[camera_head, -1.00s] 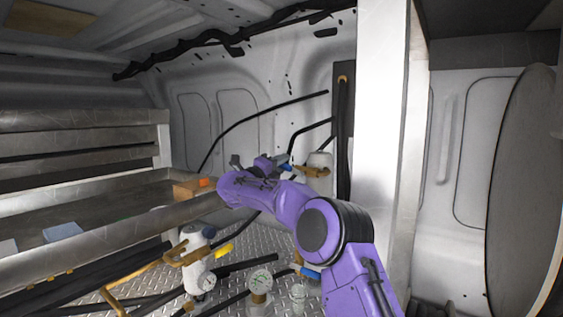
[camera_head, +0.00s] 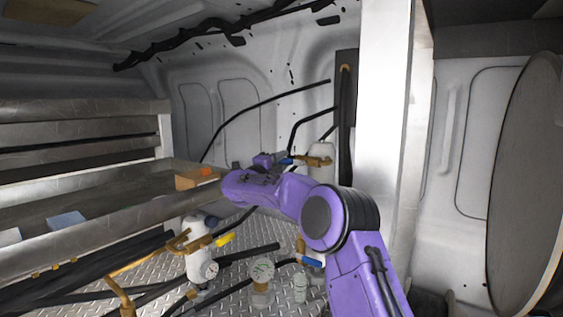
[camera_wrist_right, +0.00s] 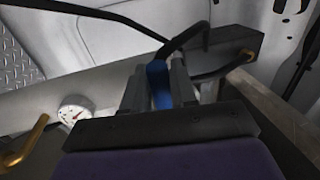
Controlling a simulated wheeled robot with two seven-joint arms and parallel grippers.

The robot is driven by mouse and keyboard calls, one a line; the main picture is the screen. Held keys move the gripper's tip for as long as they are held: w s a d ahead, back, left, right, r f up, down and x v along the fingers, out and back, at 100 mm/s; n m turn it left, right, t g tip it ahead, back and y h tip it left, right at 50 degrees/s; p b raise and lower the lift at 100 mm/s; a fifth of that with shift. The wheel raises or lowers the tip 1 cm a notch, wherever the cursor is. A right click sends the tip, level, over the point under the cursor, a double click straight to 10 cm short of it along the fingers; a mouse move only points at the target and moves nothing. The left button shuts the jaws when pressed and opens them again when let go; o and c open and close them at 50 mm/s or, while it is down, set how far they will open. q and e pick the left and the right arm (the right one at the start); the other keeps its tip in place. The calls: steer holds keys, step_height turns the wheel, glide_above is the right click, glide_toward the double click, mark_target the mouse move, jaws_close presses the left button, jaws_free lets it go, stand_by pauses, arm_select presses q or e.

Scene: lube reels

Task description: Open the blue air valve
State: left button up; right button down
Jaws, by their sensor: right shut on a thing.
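My right gripper (camera_head: 276,160) reaches to the back of the floor area, beside a brass valve (camera_head: 316,160) on a white fitting. A small blue valve handle (camera_head: 288,161) sticks out from the brass body toward my gripper. In the right wrist view the blue handle (camera_wrist_right: 158,85) stands between the two dark fingers of my gripper (camera_wrist_right: 158,70), which are shut on it. The handle's far end and its pivot are hard to make out. My left gripper is not in view.
A white filter unit (camera_head: 197,250) with a yellow handle (camera_head: 225,240) stands left. Black hoses cross the tread-plate floor. Metal shelves (camera_head: 90,200) are at left, a pale post (camera_head: 385,130) at right.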

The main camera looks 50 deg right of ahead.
steer(key=c, duration=1)
jaws_free()
steer(key=shift+f, duration=0.1)
steer(key=shift+c, duration=0.2)
steer(key=a+f+b, duration=0.2)
steer(key=a+b, duration=0.2)
steer(key=a, duration=0.6)
steer(key=shift+s+a+b, duration=0.15)
steer(key=shift+s+b, duration=0.05)
steer(key=shift+b, duration=0.15)
